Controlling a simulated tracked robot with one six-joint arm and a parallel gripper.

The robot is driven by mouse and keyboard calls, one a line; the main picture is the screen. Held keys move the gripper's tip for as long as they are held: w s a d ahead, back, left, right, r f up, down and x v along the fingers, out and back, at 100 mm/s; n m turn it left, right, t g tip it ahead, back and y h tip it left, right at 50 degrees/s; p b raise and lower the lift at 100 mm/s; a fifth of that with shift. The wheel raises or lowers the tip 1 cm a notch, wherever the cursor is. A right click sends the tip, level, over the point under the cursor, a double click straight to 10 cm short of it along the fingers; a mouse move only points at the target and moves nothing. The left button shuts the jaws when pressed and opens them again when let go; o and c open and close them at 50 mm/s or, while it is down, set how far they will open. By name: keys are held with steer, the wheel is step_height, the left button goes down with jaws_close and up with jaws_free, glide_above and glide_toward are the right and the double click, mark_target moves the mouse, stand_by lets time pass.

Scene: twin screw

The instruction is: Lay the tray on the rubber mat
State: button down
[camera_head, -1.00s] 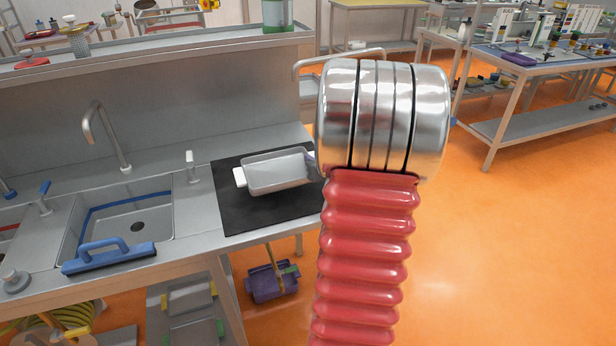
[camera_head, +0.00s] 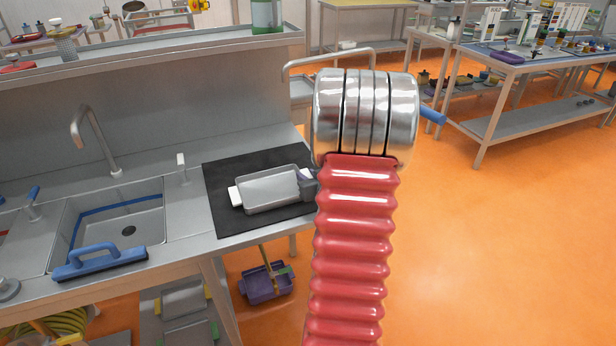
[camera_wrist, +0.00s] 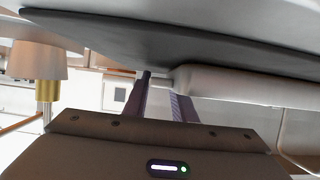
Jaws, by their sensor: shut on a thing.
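The grey tray (camera_head: 268,190) with white end handles is over the black rubber mat (camera_head: 222,168) in the head view. It looks roughly level. My gripper (camera_head: 307,184) is at the tray's right end, partly hidden behind my arm. In the wrist view, my gripper's fingers (camera_wrist: 160,100) are shut on the tray at its end, and part of the tray (camera_wrist: 240,86) stretches to the right. The dark mat (camera_wrist: 130,40) shows close beside the tray there. I cannot tell whether the tray's underside touches the mat.
A sink (camera_head: 120,225) with a tap (camera_head: 95,140) is left of the mat. A blue-handled squeegee (camera_head: 100,262) lies at the counter's front edge. A small upright fitting (camera_head: 182,168) stands between sink and mat. Orange floor is open to the right.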

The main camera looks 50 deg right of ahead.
steer(key=c, duration=1.5)
jaws_free()
steer(key=shift+o, duration=0.2)
steer(key=shift+v, duration=6.05)
